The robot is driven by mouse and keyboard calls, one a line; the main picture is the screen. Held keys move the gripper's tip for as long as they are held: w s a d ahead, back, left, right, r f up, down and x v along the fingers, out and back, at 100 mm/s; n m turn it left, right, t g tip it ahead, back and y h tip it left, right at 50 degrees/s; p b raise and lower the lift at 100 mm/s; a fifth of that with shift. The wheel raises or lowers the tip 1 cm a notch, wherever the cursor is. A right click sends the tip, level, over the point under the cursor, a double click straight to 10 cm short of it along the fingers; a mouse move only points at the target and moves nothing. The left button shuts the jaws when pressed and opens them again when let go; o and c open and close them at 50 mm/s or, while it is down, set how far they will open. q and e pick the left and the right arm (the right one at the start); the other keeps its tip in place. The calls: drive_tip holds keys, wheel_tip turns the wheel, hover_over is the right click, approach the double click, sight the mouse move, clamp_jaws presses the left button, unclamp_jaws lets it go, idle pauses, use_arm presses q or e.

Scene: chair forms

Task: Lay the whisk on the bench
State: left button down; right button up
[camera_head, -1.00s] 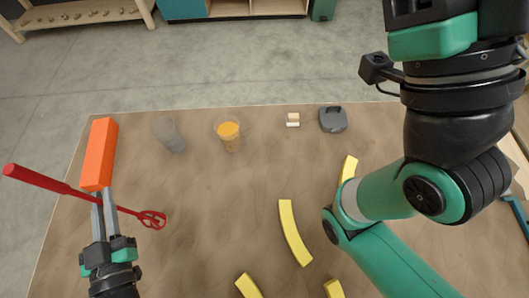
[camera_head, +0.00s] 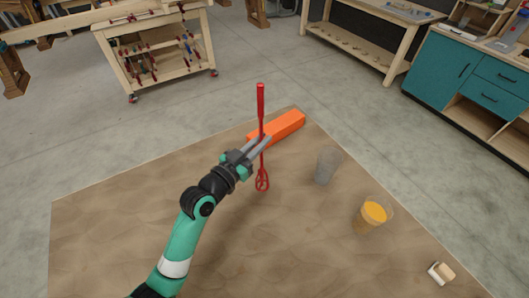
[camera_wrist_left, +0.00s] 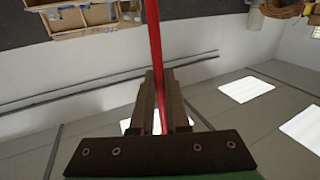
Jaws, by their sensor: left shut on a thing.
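The red whisk (camera_head: 261,103) is gripped by my left gripper (camera_head: 262,142), with its handle up and its wire head down in the head view. It seems held above the brown-topped table (camera_head: 150,215); the exact height is hard to tell. In the left wrist view, the whisk's red shaft (camera_wrist_left: 156,50) runs between the two fingers (camera_wrist_left: 160,105). A wooden bench (camera_head: 360,43) with a lower shelf stands across the floor at the back right of the head view. My right gripper is out of view.
An orange block (camera_head: 287,124) lies at the table's far corner, just behind the whisk. A clear glass (camera_head: 326,165), a cup of orange liquid (camera_head: 372,214) and a small pale block (camera_head: 441,272) are to the right. A wooden tool cart (camera_head: 150,50) and teal cabinet (camera_head: 460,70) stand beyond.

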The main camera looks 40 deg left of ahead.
use_arm(q)
wheel_tip(320, 180, down, 8)
drive_tip(key=w+a+b, duration=0.2)
drive_tip(key=w, duration=0.1)
drive_tip(key=shift+r, duration=0.25)
drive_tip(key=shift+b, duration=0.35)
drive_tip(key=shift+f, duration=0.25)
drive_tip(key=c, duration=0.9)
unclamp_jaws()
drive_tip(key=shift+s+r, duration=0.1)
drive_tip(key=shift+r, duration=0.1)
